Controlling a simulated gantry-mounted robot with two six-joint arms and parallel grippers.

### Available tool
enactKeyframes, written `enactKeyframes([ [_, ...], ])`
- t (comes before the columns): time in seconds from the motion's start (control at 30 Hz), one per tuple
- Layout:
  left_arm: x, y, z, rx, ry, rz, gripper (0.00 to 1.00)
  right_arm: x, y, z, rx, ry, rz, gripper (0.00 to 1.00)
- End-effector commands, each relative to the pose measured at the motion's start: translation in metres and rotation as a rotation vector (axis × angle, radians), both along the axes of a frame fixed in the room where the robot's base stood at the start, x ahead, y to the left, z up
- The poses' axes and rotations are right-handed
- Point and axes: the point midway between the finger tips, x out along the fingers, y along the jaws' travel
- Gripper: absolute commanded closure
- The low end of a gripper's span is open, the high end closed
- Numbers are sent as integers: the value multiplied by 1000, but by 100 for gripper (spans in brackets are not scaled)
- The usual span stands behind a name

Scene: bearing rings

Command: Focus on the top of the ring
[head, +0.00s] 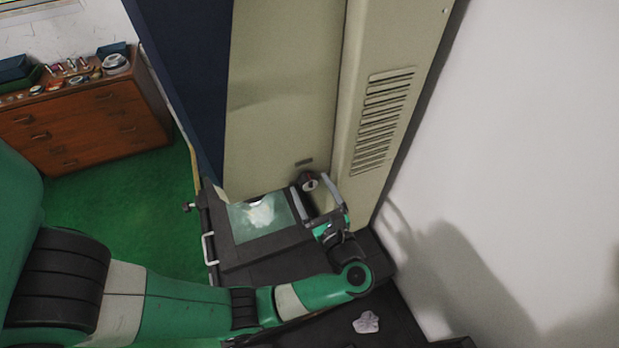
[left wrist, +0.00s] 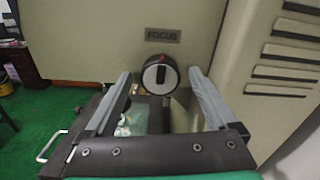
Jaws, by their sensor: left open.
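A lit greenish screen (head: 262,217) with a whitish blurred patch lies left of the gripper. I cannot make out a ring on it. My right gripper is not in view.
The screen is set in a dark bench (head: 235,258) with a silver handle (head: 208,249). A vented beige panel (head: 382,120) rises right of the knob. A wooden drawer chest (head: 85,125) stands far left.

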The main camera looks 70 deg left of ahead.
Motion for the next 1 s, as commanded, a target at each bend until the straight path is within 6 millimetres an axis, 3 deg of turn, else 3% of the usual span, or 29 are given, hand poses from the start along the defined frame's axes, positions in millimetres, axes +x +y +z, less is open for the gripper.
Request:
enactKeyframes([
  [0.13, -1, 16, 1, 1, 1, 2, 9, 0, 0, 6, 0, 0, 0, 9],
  [0.43, -1, 19, 0, 0, 0, -1, 11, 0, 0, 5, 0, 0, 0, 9],
  [0.9, -1, 19, 0, 0, -1, -1, 94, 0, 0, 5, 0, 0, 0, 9],
  [1.0, -1, 19, 0, 0, 1, 0, 94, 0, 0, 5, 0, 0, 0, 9],
])
